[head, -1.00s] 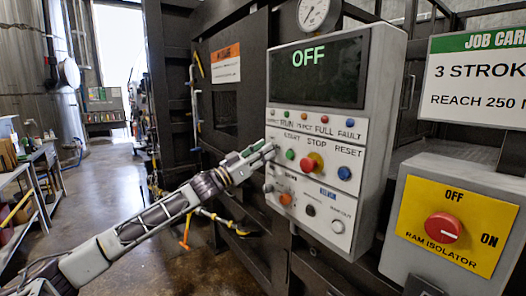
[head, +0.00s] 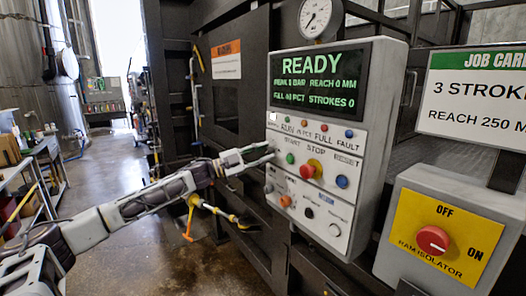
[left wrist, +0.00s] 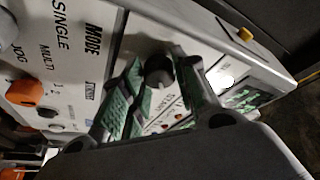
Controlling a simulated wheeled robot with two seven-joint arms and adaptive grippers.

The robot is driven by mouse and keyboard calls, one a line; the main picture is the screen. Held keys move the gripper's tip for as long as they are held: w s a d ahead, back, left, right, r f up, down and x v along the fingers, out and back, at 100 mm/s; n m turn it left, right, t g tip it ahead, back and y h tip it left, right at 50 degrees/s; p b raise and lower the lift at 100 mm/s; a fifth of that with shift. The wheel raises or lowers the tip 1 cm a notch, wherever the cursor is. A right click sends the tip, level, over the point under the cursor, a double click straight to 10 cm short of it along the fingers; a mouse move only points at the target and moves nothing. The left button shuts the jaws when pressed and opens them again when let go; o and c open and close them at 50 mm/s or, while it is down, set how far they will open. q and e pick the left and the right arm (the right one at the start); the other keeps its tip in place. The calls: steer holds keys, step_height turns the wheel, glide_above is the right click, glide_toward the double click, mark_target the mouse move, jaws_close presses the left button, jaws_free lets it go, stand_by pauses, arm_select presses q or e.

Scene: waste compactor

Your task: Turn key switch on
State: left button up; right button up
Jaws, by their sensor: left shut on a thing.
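The control panel (head: 320,130) has a dark display (head: 318,80) lit with green text headed "READY". My left gripper (head: 268,152) reaches in from the left to the panel's left side, beside the START label. In the left wrist view its green-padded fingertips (left wrist: 158,88) stand on either side of a dark round switch (left wrist: 158,70), which I take for the key switch. The gripper is shut on it. In the head view the fingers cover this switch, and its exact turn angle is hard to read. My right gripper is out of view.
The panel carries a green button (head: 290,158), a red stop button (head: 307,171), a blue button (head: 341,181) and an orange knob (head: 285,201). A ram isolator box (head: 437,235) with a red knob stands to the right, below a job card (head: 475,95). A gauge (head: 316,17) tops the panel.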

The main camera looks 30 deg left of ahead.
mark_target(265, 153)
arm_select(q)
steer(key=shift+m, duration=0.4)
steer(key=o, duration=1)
steer(key=shift+s+a, duration=0.1)
steer(key=shift+s+a+f, duration=0.2)
steer(key=shift+s+a, duration=0.05)
steer(key=shift+v, duration=2)
steer(key=v, duration=0.7)
stand_by(0.5)
steer(key=shift+r, duration=0.15)
